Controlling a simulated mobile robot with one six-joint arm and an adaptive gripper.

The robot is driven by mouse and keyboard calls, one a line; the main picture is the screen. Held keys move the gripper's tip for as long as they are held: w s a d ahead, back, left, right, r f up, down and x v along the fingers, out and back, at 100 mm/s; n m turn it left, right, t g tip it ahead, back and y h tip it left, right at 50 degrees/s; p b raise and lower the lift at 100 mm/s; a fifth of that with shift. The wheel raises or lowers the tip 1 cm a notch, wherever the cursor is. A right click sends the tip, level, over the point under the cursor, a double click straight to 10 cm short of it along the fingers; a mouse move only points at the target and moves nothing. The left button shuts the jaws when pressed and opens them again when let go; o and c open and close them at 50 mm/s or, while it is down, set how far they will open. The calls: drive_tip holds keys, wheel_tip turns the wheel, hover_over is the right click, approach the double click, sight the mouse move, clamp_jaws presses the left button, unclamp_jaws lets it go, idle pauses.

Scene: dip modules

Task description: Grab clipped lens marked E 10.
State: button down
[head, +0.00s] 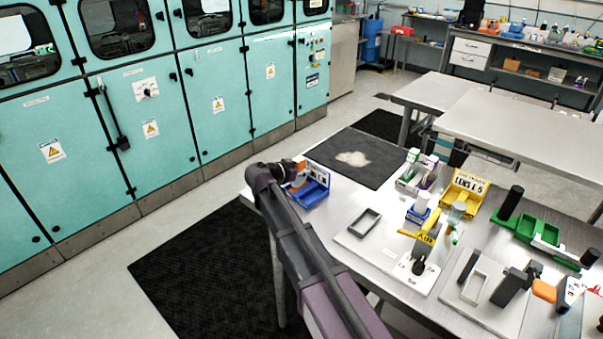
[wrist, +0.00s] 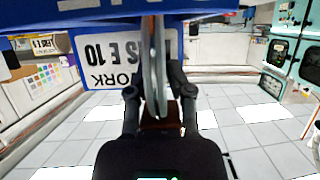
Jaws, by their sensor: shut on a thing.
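My gripper (wrist: 158,90) is shut on the clipped lens, a thin grey, edge-on shape (wrist: 155,60) with a brownish part low between the fingers. It overlaps the bin's label. In the head view my gripper (head: 290,165) is at the bin, beside a small orange part (head: 301,168). Whether the lens touches the bin is unclear.
A yellow bin (head: 465,188) with a lens label stands farther right. Between lie a grey frame (head: 365,222), a yellow-handled tool (head: 420,237) and small bottles. A dark mat (head: 343,158) lies behind the blue bin. Green fixtures (head: 540,235) are at the right.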

drive_tip(key=shift+r+p, duration=1.3)
drive_tip(key=shift+r, duration=0.1)
drive_tip(key=s+d+r+p, duration=0.1)
drive_tip(key=s+d, duration=0.1)
drive_tip(key=s, duration=0.5)
drive_tip(key=s+d+r+p, duration=0.1)
drive_tip(key=s+d, duration=0.2)
drive_tip(key=s, duration=0.5)
drive_tip(key=shift+s, duration=0.15)
